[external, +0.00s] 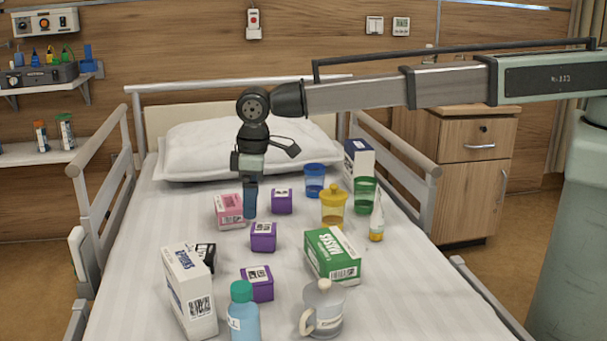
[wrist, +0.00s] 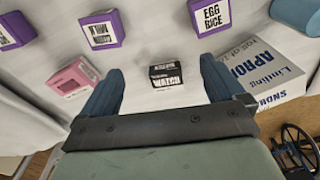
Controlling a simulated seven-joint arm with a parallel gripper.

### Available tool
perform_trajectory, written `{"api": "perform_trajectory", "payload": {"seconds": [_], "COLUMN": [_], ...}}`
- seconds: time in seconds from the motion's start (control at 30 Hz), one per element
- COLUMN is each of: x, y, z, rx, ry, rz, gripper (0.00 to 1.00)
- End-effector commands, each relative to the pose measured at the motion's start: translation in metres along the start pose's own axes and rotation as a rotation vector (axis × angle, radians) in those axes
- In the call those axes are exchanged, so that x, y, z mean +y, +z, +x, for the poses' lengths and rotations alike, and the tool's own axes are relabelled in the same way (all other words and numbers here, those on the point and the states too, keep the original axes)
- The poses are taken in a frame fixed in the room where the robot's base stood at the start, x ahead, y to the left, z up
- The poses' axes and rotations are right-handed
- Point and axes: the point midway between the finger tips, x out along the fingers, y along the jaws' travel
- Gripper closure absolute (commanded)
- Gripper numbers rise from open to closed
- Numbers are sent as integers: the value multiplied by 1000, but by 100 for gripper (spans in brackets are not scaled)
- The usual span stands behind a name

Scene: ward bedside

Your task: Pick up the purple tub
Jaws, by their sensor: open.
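Three purple tubs with white labels stand on the bed in the external view: a far one (external: 282,201), a middle one (external: 263,237) and a near one (external: 257,283). The wrist view shows purple tubs along its top: one at the left (wrist: 12,32), one at the middle left (wrist: 103,28), and one labelled "EGG RICE" (wrist: 209,16). My gripper (external: 250,214) points down, open and empty, left of the far and middle tubs. In the wrist view a black box (wrist: 166,75) shows between the open fingers (wrist: 163,80), apart from them.
A pink box (external: 228,211) is close to the fingers. Bed rails flank both sides.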

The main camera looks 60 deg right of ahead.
Motion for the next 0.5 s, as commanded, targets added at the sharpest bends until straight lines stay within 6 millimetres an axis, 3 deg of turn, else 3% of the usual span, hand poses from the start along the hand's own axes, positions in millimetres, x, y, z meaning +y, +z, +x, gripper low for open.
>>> {"api": "perform_trajectory", "payload": {"seconds": [0.03,0.2,0.33,0.5], "x": [-26,-79,-98,-102], "y": [0,6,10,11], "z": [4,14,17,24], "rx": [-16,-54,-68,-72], "ry": [-5,-17,-21,-23], "rz": [-51,-171,-216,-227], "gripper": [4,4,4,4]}}
